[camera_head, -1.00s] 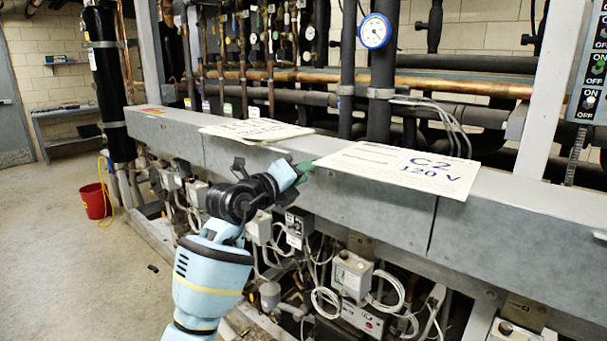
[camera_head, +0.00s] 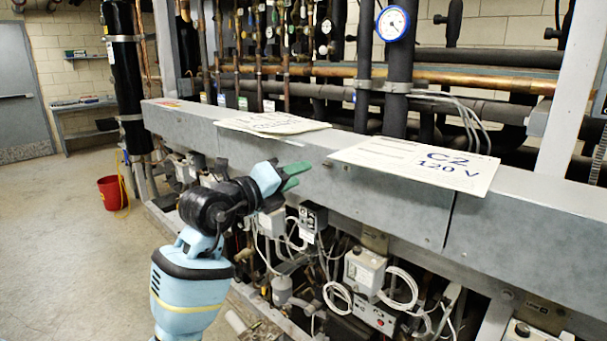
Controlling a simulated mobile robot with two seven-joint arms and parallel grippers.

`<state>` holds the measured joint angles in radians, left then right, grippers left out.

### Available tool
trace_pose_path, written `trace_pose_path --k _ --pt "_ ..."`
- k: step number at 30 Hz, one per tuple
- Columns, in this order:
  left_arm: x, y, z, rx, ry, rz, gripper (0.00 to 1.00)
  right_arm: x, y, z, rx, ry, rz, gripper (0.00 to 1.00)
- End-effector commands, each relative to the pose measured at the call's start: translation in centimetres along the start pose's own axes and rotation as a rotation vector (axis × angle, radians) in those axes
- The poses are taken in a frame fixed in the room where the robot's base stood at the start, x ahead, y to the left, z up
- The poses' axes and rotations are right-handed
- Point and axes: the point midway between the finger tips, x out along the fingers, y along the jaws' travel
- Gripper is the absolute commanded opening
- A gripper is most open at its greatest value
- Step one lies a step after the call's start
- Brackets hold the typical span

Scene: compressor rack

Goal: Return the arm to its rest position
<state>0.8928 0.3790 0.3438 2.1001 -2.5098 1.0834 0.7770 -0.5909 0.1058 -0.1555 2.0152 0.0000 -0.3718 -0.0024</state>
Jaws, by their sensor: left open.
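My left arm, pale blue with black joints, comes up from the bottom left of the head view. My left gripper (camera_head: 294,176) has green fingertips held apart with nothing between them. It is in front of the long grey beam of the compressor rack (camera_head: 395,208), a little left of and below the white C2 120 V card (camera_head: 418,166). A gap shows between the fingertips and the card. My right gripper is not in this view.
Another white card (camera_head: 272,124) lies on the beam further left. Control boxes (camera_head: 364,270) and loose cables hang below the beam. A round gauge (camera_head: 392,23) and pipes stand behind it. A red bucket (camera_head: 112,193) stands on the open floor (camera_head: 70,255) at left.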

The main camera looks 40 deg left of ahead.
Motion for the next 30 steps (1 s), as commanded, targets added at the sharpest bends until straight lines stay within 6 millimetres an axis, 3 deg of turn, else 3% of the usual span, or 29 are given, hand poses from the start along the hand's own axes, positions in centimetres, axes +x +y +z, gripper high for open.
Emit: trace_pose_path --k 20,23,30 --pt "-0.1 0.0 -0.6 -0.006 0.016 -0.011 0.41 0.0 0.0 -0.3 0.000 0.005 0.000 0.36" --pt "0.0 -0.1 -3.0 -0.032 0.075 -0.056 0.41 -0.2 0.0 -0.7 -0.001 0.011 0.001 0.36" --pt "-1.6 -0.4 -12.8 -0.269 0.290 -0.266 0.41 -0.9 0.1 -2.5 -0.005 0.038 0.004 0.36"
